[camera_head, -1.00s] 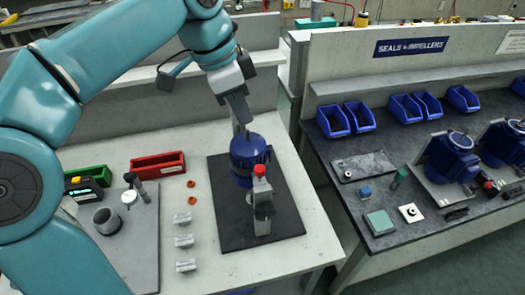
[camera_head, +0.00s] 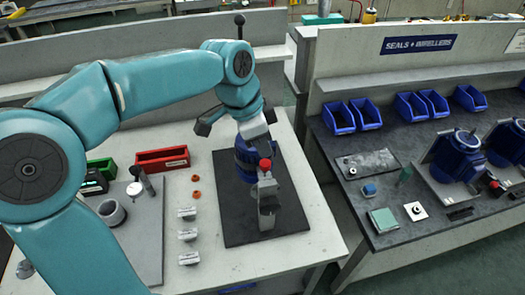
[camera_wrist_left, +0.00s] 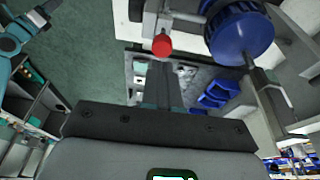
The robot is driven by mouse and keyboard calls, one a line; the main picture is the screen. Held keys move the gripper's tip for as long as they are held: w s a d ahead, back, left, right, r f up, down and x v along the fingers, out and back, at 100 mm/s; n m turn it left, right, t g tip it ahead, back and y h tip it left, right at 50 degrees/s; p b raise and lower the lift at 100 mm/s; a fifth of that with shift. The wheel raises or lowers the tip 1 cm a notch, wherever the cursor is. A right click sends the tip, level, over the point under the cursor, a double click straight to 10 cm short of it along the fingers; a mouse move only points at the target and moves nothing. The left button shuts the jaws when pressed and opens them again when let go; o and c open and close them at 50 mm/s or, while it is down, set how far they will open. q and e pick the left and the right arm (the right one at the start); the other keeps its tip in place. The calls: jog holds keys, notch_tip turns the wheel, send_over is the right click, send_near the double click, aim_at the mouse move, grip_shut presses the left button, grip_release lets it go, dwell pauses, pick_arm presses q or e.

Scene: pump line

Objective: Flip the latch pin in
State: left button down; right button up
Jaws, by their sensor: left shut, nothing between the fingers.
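The pump fixture stands on a dark mat (camera_head: 234,224). It has a blue pump body (camera_head: 246,165), a grey metal bracket (camera_head: 268,200) and a red ball knob (camera_head: 265,163), seemingly the latch pin's handle. My left gripper (camera_head: 267,147) is shut and empty, just above and behind the knob, partly covering the pump. In the left wrist view my shut fingers (camera_wrist_left: 162,70) point toward the red knob (camera_wrist_left: 162,45), which shows just past their tips; I cannot tell if they touch. The blue pump (camera_wrist_left: 240,33) is to the right there. My right gripper is not in view.
Left of the mat are orange rings (camera_head: 196,187), several small metal blocks (camera_head: 187,235), a red bin (camera_head: 163,160) and a grey plate with a cylinder (camera_head: 111,212). A second bench (camera_head: 395,235) with blue bins and more pumps stands right, across a gap.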

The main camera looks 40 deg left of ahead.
aim_at(262, 164)
pick_arm(q)
jog(key=shift+s+a+f, duration=0.1)
jog(key=shift+f, duration=0.5)
jog(key=shift+s+a+f, duration=0.1)
jog(key=shift+f, duration=0.45)
jog(key=shift+w+d+f, duration=0.1)
jog(key=shift+w, duration=0.05)
jog(key=shift+f, duration=0.2)
jog(key=shift+f+b, duration=0.95)
jog(key=shift+b, duration=0.15)
jog(key=shift+s+d+r, duration=0.1)
jog(key=shift+s, duration=0.15)
